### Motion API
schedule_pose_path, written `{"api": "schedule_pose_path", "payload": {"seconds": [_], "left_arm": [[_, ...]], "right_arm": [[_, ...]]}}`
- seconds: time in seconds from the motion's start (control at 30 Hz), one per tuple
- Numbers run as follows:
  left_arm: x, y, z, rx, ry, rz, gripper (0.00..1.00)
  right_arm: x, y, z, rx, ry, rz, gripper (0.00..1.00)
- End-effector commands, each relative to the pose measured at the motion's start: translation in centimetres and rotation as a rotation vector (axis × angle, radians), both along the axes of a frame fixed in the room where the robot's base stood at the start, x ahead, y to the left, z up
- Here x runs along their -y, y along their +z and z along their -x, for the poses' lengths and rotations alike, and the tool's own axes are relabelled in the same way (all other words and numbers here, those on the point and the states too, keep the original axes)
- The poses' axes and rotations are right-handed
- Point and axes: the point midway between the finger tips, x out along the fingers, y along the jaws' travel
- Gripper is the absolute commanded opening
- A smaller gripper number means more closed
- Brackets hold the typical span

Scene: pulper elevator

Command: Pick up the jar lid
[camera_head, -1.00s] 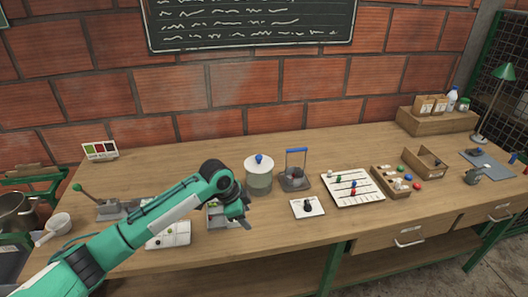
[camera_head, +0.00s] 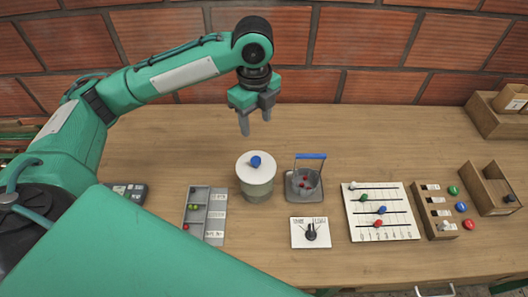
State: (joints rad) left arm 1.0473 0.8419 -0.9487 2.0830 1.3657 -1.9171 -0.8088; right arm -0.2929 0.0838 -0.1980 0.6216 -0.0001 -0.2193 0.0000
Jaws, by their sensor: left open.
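The jar lid (camera_head: 246,166) is a pale round disc with a blue knob (camera_head: 256,161) on top. It sits on the jar (camera_head: 258,188), a greyish cylinder standing near the middle of the bench. My left gripper (camera_head: 256,128) is open and empty, pointing down, above and behind the lid in the picture. Its two grey fingertips are apart and clear of the knob. My right gripper is not in view.
Right of the jar stands a grey holder with a blue handle (camera_head: 311,156) and red bits inside. A sorting tray (camera_head: 217,217) is at left, a dial panel (camera_head: 299,242) in front, a slider board (camera_head: 395,232) at right. The bench behind the jar is clear.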

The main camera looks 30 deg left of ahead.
Motion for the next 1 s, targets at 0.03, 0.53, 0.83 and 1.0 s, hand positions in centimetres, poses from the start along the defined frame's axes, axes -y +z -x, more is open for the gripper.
{"api": "schedule_pose_path", "payload": {"seconds": [0.03,0.53,0.83,1.0], "left_arm": [[-0.1,-0.8,0.1,-0.004,-0.001,-0.003,0.52],[0.0,-8.0,0.1,-0.001,0.0,0.0,0.52],[0.0,-11.9,0.8,-0.003,0.001,0.0,0.52],[0.0,-13.1,0.8,0.0,-0.001,0.0,0.52]], "right_arm": [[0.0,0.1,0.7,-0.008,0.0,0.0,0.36],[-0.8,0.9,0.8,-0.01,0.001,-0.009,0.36],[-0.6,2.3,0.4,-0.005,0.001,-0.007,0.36],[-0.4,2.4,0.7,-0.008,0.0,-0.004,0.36]]}}
